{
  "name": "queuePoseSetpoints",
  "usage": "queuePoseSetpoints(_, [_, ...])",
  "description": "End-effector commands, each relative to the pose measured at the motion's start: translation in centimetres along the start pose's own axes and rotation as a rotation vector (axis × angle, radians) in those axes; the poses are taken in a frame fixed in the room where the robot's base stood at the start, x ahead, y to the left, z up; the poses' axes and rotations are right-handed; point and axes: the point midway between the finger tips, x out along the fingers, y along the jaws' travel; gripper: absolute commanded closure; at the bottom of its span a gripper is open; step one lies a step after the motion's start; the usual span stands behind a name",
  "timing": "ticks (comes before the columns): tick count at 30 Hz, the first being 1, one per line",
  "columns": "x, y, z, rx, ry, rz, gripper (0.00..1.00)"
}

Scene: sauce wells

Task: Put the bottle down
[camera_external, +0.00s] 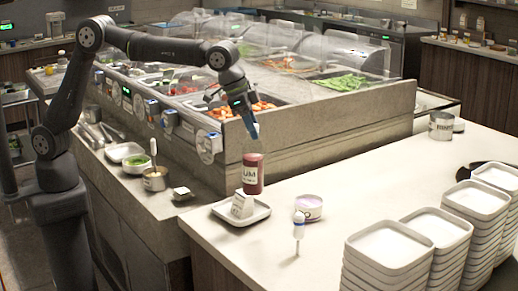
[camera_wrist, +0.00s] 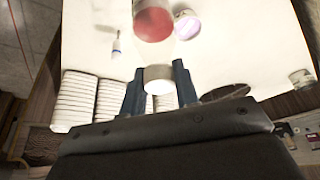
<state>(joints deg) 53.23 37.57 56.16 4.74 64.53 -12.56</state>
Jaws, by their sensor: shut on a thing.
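The bottle (camera_external: 252,175) is a clear squeeze bottle with dark red contents and a white label reading "UM". It hangs upright under my gripper (camera_external: 252,132), behind a small white dish (camera_external: 262,211). In the wrist view the bottle (camera_wrist: 153,22) runs away from the camera, its pale top between the two fingers of my gripper (camera_wrist: 160,88). My gripper is shut on that top. I cannot tell for certain whether the bottle's base touches the counter.
The dish holds a white block-like item (camera_external: 242,203). A white tub (camera_external: 308,207) and a small white-and-blue upright item (camera_external: 298,230) stand nearby. Plate stacks (camera_external: 390,247) fill the front right. The counter (camera_external: 370,180) is clear in the middle.

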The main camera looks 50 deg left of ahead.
Motion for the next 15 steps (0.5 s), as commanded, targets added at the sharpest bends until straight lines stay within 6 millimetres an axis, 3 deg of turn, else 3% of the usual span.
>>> queuePoseSetpoints(9, [-1.6,10.8,3.2,0.033,0.000,0.013,1.00])
queuePoseSetpoints(15, [-2.6,15.9,5.5,0.044,0.004,0.018,1.00])
